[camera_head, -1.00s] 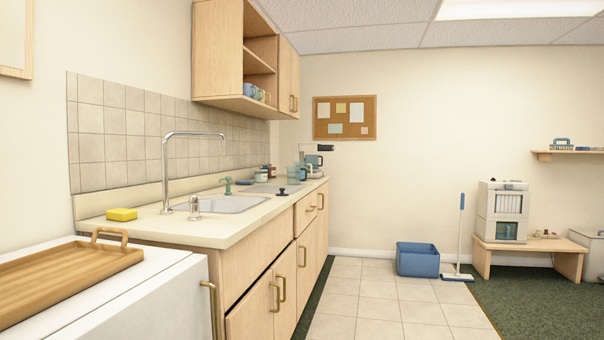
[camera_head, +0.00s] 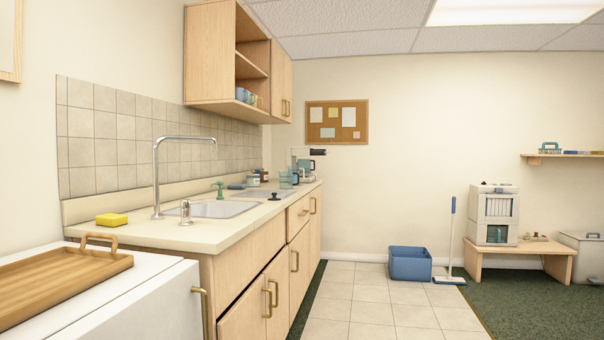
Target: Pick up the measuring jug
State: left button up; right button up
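Clear teal-tinted vessels (camera_head: 286,179) stand close together toward the far end of the counter, past the sink. One may be the measuring jug, but they are too small to tell for sure. A coffee maker (camera_head: 310,163) with a teal carafe stands just behind them, near the wall. Neither of my grippers is in view.
The counter (camera_head: 190,234) runs along the left wall with a sink (camera_head: 225,209), tall tap (camera_head: 157,175) and yellow sponge (camera_head: 112,219). A wooden tray (camera_head: 60,285) lies on the white unit at near left. A blue bin (camera_head: 410,264) and mop (camera_head: 452,240) stand ahead. Tiled floor (camera_head: 370,310) is clear.

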aim_at(296, 169)
jog(key=i+l+z, duration=0.25)
jog(key=i, duration=0.65)
jog(key=i+z, duration=0.3)
jog(key=i, duration=3.15)
jog(key=i+u, duration=0.2)
jog(key=i, duration=0.25)
jog(key=i+l+u, duration=0.2)
jog(key=i, duration=0.25)
jog(key=i+l+u, duration=0.2)
jog(key=i, duration=0.25)
jog(key=i+l+u, duration=0.15)
jog(key=i, duration=0.3)
